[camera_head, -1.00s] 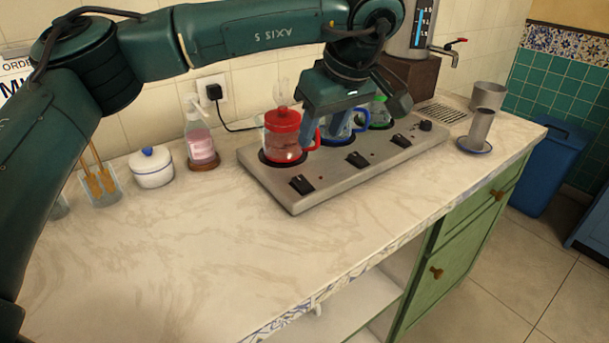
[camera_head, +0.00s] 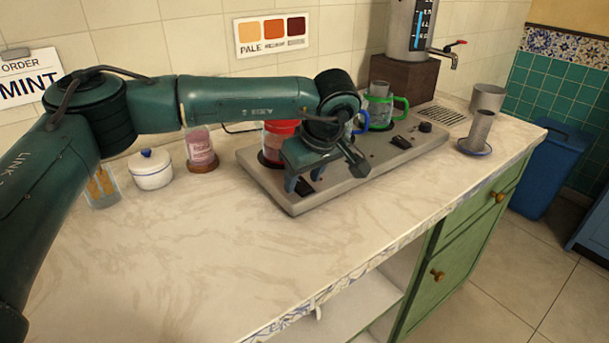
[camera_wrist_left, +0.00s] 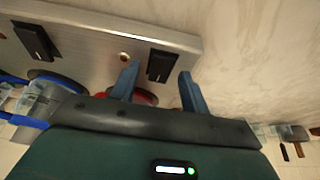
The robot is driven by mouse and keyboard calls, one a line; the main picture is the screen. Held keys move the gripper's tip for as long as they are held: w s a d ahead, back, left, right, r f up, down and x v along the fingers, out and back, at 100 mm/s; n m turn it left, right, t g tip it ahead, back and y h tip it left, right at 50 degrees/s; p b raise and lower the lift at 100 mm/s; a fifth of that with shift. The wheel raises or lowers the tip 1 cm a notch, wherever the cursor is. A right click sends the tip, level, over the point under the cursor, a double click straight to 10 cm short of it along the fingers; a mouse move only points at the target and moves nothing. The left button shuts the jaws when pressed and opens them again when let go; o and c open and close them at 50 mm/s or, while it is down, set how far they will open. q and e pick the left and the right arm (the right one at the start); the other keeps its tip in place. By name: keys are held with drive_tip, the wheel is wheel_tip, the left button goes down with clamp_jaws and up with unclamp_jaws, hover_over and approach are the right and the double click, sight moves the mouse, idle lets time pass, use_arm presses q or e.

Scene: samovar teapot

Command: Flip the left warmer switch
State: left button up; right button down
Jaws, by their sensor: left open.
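The left warmer switch (camera_head: 304,187) is a black rocker at the left end of the metal warmer plate (camera_head: 292,207), partly hidden by my gripper. In the left wrist view the switch (camera_wrist_left: 161,66) shows between the two blue fingers, with gaps on both sides. My left gripper (camera_head: 304,179) is open and points down over the switch; I cannot tell whether a finger touches it. The red-lidded glass pot (camera_head: 276,146) behind it is partly covered by my arm. My right gripper is not in view.
A blue-handled pot (camera_head: 361,122) and a green-handled pot (camera_head: 380,108) stand farther right on the plate. The counter in front is clear.

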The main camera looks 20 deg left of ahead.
use_arm(q)
drive_tip(key=shift+c, duration=0.2)
drive_tip(key=c, duration=0.9)
drive_tip(key=shift+a+r+p, duration=0.1)
drive_tip(key=shift+r+p, duration=0.1)
drive_tip(key=shift+p, duration=0.25)
drive_tip(key=shift+c, duration=0.2)
drive_tip(key=shift+w+a+r+g+h+p, duration=0.1)
drive_tip(key=shift+r+g+h+p, duration=0.05)
drive_tip(key=shift+g+h+p, duration=0.4)
drive_tip(key=shift+w+a+g+h+p, duration=0.15)
drive_tip(key=shift+g+h+p, duration=0.2)
drive_tip(key=shift+h+p, duration=0.3)
drive_tip(key=shift+w+f+g+h, duration=0.1)
drive_tip(key=shift+f+g+h, duration=0.1)
drive_tip(key=shift+g+h, duration=0.25)
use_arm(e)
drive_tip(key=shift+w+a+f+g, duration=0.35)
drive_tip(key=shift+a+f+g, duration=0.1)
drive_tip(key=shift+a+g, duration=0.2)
use_arm(q)
drive_tip(key=o, duration=1)
